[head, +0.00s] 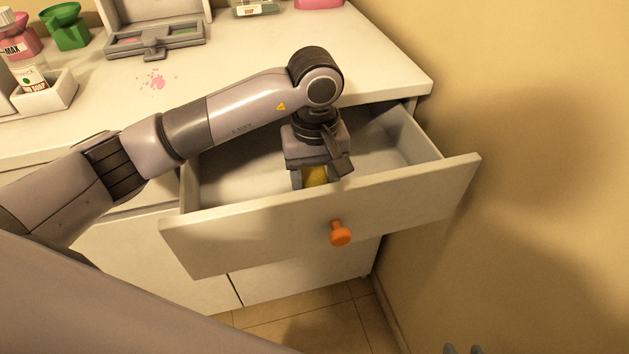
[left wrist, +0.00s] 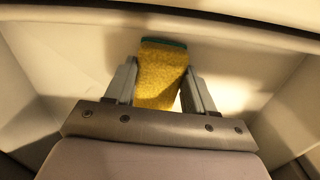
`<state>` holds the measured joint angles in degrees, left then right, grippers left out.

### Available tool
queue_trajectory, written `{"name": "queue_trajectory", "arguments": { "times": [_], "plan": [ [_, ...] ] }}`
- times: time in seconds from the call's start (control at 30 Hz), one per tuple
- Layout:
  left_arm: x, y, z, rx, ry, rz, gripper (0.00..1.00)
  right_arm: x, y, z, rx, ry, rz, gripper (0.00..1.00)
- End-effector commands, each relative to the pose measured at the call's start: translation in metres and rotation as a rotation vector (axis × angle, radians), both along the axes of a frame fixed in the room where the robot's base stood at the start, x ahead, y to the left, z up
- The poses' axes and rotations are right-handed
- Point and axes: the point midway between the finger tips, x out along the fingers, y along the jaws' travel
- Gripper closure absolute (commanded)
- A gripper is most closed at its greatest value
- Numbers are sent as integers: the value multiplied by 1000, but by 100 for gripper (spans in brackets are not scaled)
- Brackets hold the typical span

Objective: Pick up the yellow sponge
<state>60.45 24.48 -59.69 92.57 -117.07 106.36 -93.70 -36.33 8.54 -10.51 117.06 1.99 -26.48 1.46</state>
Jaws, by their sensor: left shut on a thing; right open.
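The yellow sponge (left wrist: 160,78) has a green edge and stands between the two fingers of my left gripper (left wrist: 162,72) in the left wrist view. In the head view my left gripper (head: 311,178) points down into the open drawer (head: 390,188), just behind its front panel. A small yellow part of the sponge (head: 316,176) shows there; the rest is hidden by the gripper and panel. The left gripper is shut on the sponge. I cannot tell whether the sponge touches the drawer floor. My right gripper (head: 463,349) is open at the bottom edge, with only its fingertips showing.
The drawer has an orange knob (head: 340,233) and is pulled out below the counter (head: 250,60). Bottles (head: 25,70), a green object (head: 65,27) and a grey open case (head: 155,40) stand on the counter. A wall (head: 540,150) is close on the right.

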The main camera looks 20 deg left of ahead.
Motion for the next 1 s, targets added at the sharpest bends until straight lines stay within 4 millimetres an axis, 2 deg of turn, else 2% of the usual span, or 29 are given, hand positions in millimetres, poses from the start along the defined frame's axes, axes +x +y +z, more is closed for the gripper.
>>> {"name": "queue_trajectory", "arguments": {
  "times": [0.17,0.5,0.6,0.8,1.0],
  "plan": [
    [1,0,33,0,-6,-1,75,0,0,3,0,1,0,57],
    [1,0,134,1,-6,0,75,0,0,13,-1,2,1,57],
    [1,0,155,2,-4,1,75,-1,0,17,-1,3,2,57],
    [0,0,180,2,-1,1,75,-1,0,22,-3,2,3,57],
    [0,0,189,1,0,1,75,-1,-1,23,-4,3,4,57]
  ]
}}
